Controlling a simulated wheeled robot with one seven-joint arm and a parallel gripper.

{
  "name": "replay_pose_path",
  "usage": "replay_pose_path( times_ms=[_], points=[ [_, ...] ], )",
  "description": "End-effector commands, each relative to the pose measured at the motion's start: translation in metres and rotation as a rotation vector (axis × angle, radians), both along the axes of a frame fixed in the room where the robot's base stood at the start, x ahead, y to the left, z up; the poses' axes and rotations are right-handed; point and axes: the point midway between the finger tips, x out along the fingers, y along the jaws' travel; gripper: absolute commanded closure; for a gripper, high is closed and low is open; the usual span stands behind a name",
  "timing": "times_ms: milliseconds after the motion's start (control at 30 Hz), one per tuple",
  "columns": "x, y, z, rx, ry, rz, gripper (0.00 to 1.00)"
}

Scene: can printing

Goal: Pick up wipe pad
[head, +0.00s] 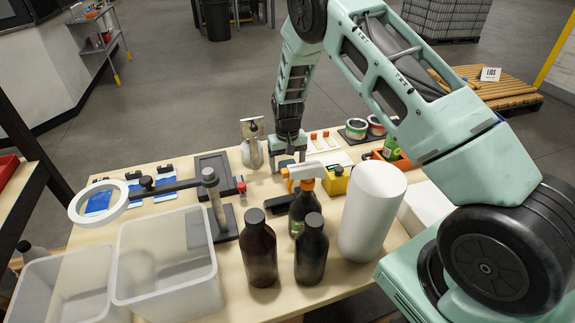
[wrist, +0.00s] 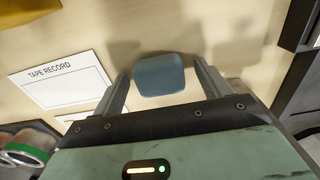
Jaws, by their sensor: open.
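A blue-grey pad with rounded corners, which looks like the wipe pad (wrist: 160,75), lies on the light wooden table in the wrist view. My gripper (wrist: 161,70) is open, with one finger on each side of the pad and a small gap showing beside it. I cannot tell how far the fingertips are above the table. In the head view my gripper (head: 288,160) points down over the middle of the table, and I cannot make out the pad there.
A card marked TAPE RECORD (wrist: 62,80) lies left of my gripper. In the head view a spray bottle (head: 304,205), dark bottles (head: 258,250) and a white roll (head: 372,210) stand in front. A clear bin (head: 167,265) stands front left, and a ring lamp (head: 75,207) behind it.

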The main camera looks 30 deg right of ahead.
Motion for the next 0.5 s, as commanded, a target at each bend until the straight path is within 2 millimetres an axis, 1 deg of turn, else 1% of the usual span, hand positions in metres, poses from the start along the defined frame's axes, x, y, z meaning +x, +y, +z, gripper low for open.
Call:
replay_pose_path(
  times_ms=[67,100,167,200,267,500],
  points=[
    [0.0,0.0,-0.0001,0.0,0.0,0.0,0.24],
    [-0.0001,0.0,-0.0001,0.0,0.0,0.0,0.26],
    [-0.0001,0.0,-0.0001,0.0,0.001,0.0,0.43],
    [-0.0002,0.0,-0.0001,0.0,0.001,0.0,0.54],
    [-0.0002,0.0,-0.0001,0.0,0.001,0.0,0.71],
    [-0.0002,0.0,0.0001,0.0,0.001,0.0,0.71]
  ],
)
